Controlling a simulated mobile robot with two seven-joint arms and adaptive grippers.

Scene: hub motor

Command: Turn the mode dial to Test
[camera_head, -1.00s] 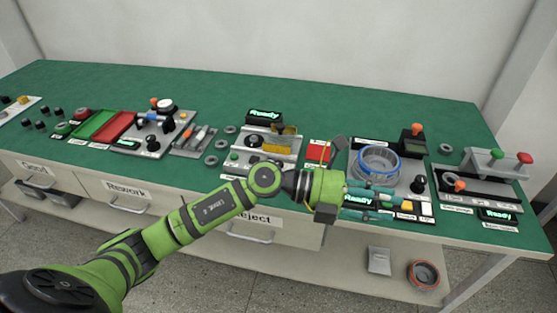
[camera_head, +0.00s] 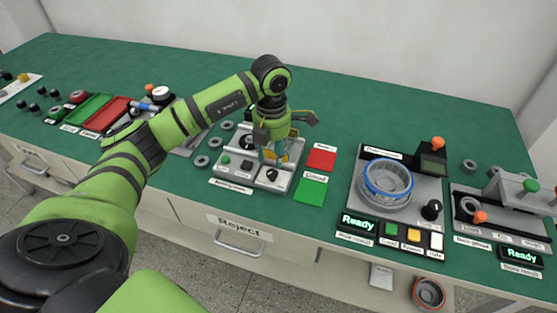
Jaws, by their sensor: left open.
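My left gripper (camera_head: 270,154) is open and points down over the middle grey station (camera_head: 228,180), its fingers close above the station's parts. A black dial (camera_head: 272,174) sits at that station's front right, just below the fingertips. I cannot tell whether they touch it. Another black dial (camera_head: 431,209) with a light mark stands at the right of the station holding a blue-rimmed clear ring (camera_head: 387,181). The labels are too small to read, so I cannot tell which is the mode dial or what it is set to. My right gripper is not in view.
Red (camera_head: 321,158) and green (camera_head: 310,191) pads lie right of the middle station. A "Ready" display (camera_head: 357,222) and coloured buttons front the ring station. A fixture with an orange knob (camera_head: 480,217) stands far right. The table's back (camera_head: 380,110) is clear.

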